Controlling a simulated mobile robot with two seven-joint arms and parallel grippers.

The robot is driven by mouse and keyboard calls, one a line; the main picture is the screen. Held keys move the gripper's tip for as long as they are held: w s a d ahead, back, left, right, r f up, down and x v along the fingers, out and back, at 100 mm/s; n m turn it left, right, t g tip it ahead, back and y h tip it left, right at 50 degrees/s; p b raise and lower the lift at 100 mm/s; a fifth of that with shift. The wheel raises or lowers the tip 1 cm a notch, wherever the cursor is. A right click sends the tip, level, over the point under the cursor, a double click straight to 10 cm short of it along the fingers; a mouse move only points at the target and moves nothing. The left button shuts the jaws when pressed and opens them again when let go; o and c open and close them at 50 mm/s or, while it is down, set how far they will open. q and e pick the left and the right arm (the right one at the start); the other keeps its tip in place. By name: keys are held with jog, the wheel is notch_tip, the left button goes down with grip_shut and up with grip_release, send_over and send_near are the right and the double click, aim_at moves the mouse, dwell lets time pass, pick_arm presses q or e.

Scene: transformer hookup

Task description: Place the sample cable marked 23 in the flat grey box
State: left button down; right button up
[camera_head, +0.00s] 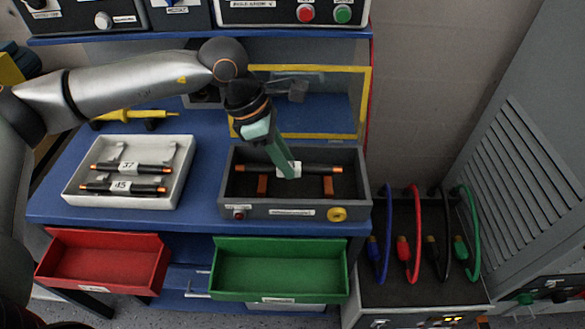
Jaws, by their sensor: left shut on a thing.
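My left gripper (288,171) points down into the flat dark grey box (292,212) and is shut on a black cable with copper ends (320,169). The cable lies level across the box, at or just above two orange-brown supports (328,185); I cannot tell whether it touches them. Its white label is mostly hidden by the fingers, so its number is not readable. A light grey tray (118,200) at left holds a cable marked 37 (152,169) and one marked 45 (146,189). My right gripper is not in view.
A yellow-framed clear panel (368,100) stands behind the dark box. Red (103,270) and green (280,270) open drawers jut out below the blue table (205,190). A yellow-handled tool (130,115) lies behind the tray. Coloured leads (412,225) loop at right.

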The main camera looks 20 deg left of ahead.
pick_arm(q)
jog(key=w+f, duration=0.2)
jog(key=shift+w+d+f, duration=0.15)
jog(key=shift+d+f, duration=0.15)
jog(key=shift+f, duration=0.1)
jog(key=shift+w+f, duration=0.1)
jog(key=shift+f, duration=1.45)
jog(key=shift+f, duration=0.2)
jog(key=c, duration=0.7)
grip_release()
jog(key=shift+r, duration=0.25)
jog(key=v, duration=1.2)
